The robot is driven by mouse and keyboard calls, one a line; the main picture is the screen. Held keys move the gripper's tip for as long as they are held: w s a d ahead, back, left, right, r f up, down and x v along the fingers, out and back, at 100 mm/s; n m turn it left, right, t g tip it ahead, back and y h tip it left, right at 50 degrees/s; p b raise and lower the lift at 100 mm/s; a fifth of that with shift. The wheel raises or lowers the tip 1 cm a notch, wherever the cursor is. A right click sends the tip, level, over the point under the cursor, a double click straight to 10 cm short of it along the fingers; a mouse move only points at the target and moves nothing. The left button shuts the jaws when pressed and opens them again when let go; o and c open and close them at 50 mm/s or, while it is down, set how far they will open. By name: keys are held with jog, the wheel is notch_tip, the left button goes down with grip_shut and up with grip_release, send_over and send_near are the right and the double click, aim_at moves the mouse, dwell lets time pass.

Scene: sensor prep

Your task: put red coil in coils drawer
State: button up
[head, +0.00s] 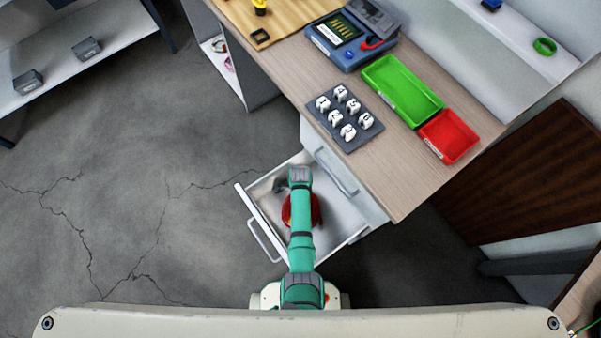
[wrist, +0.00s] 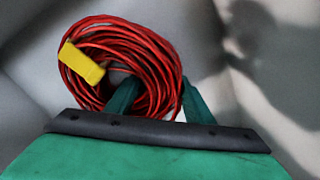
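The red coil (wrist: 157,60) is a bundle of red cable with a yellow tag (wrist: 82,64). In the head view the red coil (head: 315,211) shows at both sides of my arm, within the outline of the open drawer (head: 341,222). My gripper (wrist: 160,85) has its two green fingers apart, one in the coil's middle and one beside its right outer edge. The right band of the coil lies between them. I cannot tell whether the fingers press on it or whether the coil rests on the drawer floor. My arm hides part of the coil in the head view.
The drawer is pulled out below the wooden desk (head: 388,178). On the desk are a grey holder (head: 337,139) with several white pieces, a green tray (head: 380,80), a red tray (head: 428,132) and a blue device (head: 322,46). The floor left of the drawer is clear.

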jog(key=shift+r, duration=0.1)
notch_tip(320, 180, up, 12)
jog(key=shift+f, duration=0.15)
jog(key=s+a+n+t, duration=0.1)
jog(key=s+a, duration=0.1)
jog(key=s+a+n+t, duration=0.2)
jog(key=s+a, duration=0.1)
jog(key=shift+s+a+f+y, duration=0.15)
jog(key=shift+a+f+y, duration=0.05)
jog(key=shift+a+y, duration=0.2)
jog(key=s+d+r+n+t, duration=0.2)
jog(key=s+r+n+t, duration=0.2)
jog(key=r, duration=0.7)
jog(key=s+d+r+n+t, duration=0.2)
jog(key=s+r+n+t, duration=0.2)
jog(key=s+r, duration=0.4)
jog(key=s+d+r+n+t, duration=0.2)
jog(key=s+r+n+t, duration=0.2)
jog(key=r, duration=1.2)
jog(key=s+n, duration=0.2)
jog(key=shift+s+n+h, duration=0.2)
jog(key=shift+n+h, duration=0.1)
jog(key=shift+h, duration=0.1)
